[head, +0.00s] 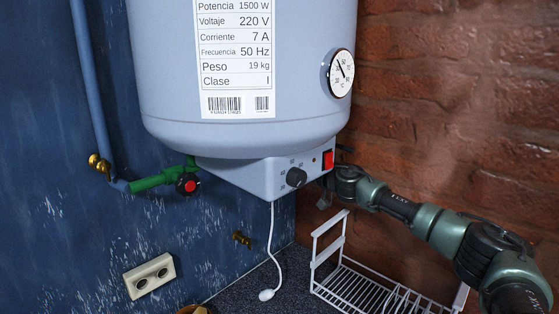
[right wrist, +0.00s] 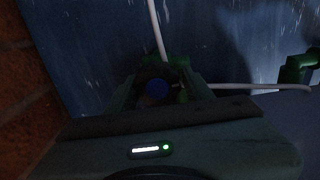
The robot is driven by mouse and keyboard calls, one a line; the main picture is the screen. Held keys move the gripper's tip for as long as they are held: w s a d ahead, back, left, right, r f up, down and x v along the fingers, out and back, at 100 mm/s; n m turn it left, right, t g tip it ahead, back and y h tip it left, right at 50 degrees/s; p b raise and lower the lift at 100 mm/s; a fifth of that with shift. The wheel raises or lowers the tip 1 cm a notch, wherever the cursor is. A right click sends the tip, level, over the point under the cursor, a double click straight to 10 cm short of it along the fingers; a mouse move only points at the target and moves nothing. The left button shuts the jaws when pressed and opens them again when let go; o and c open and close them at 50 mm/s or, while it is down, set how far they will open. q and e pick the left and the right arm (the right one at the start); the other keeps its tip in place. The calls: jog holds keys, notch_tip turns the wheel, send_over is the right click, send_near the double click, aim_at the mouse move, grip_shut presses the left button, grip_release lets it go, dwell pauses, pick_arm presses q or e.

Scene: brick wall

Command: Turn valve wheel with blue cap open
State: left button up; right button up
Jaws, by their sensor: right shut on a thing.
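The blue cap (right wrist: 157,88) of the valve wheel shows in the dark right wrist view, between the two fingers of my right gripper (right wrist: 158,84). The gripper is shut on this valve wheel; the wheel's rim is mostly hidden by the fingers and shadow. In the head view my right arm comes in from the right, and its wrist end reaches behind the heater's control box (head: 270,178). The blue-capped wheel is hidden there. My left gripper is in neither view.
A white water heater (head: 165,70) hangs above. A red-capped valve (head: 187,184) on a green pipe is at its left. A white cable (head: 271,240) hangs below. A wire rack (head: 345,280) stands under my right arm, with the brick wall (head: 450,80) behind.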

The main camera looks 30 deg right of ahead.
jog(key=shift+d+f, duration=0.1)
jog(key=shift+d, duration=0.15)
jog(key=shift+c, duration=0.3)
jog(key=o, duration=1.3)
